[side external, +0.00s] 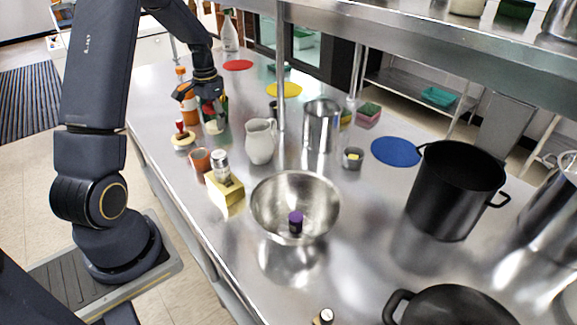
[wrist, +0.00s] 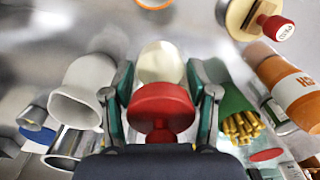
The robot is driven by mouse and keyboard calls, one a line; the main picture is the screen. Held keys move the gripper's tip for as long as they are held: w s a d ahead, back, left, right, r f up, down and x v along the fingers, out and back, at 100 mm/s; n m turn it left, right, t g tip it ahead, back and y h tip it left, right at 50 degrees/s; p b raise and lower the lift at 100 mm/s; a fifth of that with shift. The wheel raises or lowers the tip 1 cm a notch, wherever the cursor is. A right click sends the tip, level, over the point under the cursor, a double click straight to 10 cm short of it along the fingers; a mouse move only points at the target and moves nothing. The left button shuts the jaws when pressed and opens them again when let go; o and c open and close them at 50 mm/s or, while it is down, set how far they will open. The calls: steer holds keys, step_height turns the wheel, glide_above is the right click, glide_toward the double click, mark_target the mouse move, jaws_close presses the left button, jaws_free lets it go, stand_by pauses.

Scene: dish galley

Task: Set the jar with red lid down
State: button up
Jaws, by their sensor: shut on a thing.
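The jar with red lid shows in the wrist view, with its red lid (wrist: 162,103) nearest the camera and its cream body (wrist: 160,62) beyond. My gripper (wrist: 162,92) is shut on it, one finger on each side. In the side external view my gripper (side external: 207,96) points down over the far left part of the counter, and the jar's pale lower body (side external: 214,126) shows beneath it. The jar looks close to the steel counter (side external: 345,195). I cannot tell whether its base touches. The fingers partly hide it.
An orange bottle (side external: 188,108) and a red-topped round stamp (side external: 183,136) stand left of the jar. A white pitcher (side external: 260,143) is to its right. A green container of yellow sticks (wrist: 238,118) is close by. An orange cup (side external: 200,160) and steel bowl (side external: 272,195) are nearer.

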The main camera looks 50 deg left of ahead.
steer(key=w+f, duration=0.1)
steer(key=w+a+f, duration=0.1)
steer(key=f, duration=0.1)
steer(key=w+a+f, duration=0.1)
steer(key=f, duration=0.1)
steer(key=shift+w, duration=0.15)
steer(key=shift+a+f, duration=0.15)
steer(key=shift+f, duration=1.45)
steer(key=shift+f, duration=0.15)
steer(key=o, duration=1.4)
